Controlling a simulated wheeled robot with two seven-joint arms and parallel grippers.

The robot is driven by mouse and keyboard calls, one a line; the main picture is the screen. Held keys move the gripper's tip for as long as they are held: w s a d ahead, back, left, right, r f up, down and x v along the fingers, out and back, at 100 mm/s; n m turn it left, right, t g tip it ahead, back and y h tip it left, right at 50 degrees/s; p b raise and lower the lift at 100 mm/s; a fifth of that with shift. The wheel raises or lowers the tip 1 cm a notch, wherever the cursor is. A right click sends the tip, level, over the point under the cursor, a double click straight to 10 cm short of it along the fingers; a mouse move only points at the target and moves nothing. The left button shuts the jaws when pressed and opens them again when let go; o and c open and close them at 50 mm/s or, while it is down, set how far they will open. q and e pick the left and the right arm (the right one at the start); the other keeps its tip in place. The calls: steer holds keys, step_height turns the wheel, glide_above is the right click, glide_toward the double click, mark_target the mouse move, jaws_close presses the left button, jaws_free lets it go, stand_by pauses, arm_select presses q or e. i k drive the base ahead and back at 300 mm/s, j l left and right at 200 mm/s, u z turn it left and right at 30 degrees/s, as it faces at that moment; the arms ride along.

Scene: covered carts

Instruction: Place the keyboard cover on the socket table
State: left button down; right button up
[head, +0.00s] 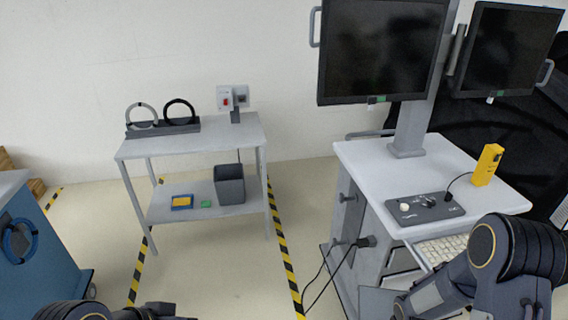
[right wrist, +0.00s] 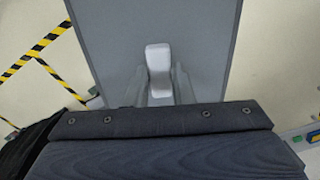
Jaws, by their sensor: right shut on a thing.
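The keyboard cover (right wrist: 205,35) is a flat grey panel with a white handle (right wrist: 158,58) in the right wrist view. My right gripper (right wrist: 160,82) is shut on this handle, one finger on each side. In the head view a grey panel, likely the cover (head: 376,303), shows low beside the cart, partly hidden by my right arm. The socket table (head: 218,139) is a grey two-level table against the wall at left. A socket box (head: 233,97) with a red part stands at its back right. My left arm shows at the bottom left edge; its fingers are out of view.
A stand with two rings (head: 163,126) is at the table's back left; its front top is bare. The lower shelf holds a grey bin (head: 230,184) and a blue-yellow box (head: 182,202). The monitor cart (head: 380,165), its keyboard (head: 442,249) exposed and cables hanging, stands at right.

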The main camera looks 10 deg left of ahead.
mark_target(215, 144)
steer(key=i+j+u, duration=0.2)
steer(key=u, duration=0.2)
steer(key=i+j+u, duration=0.25)
steer(key=u, duration=0.2)
steer(key=i+j+u, duration=0.1)
steer(key=i, duration=0.55)
steer(key=i+j+u, duration=0.1)
steer(key=i+j, duration=0.2)
steer(key=i, duration=0.35)
steer(key=i+j+u, duration=0.1)
steer(key=i, duration=0.55)
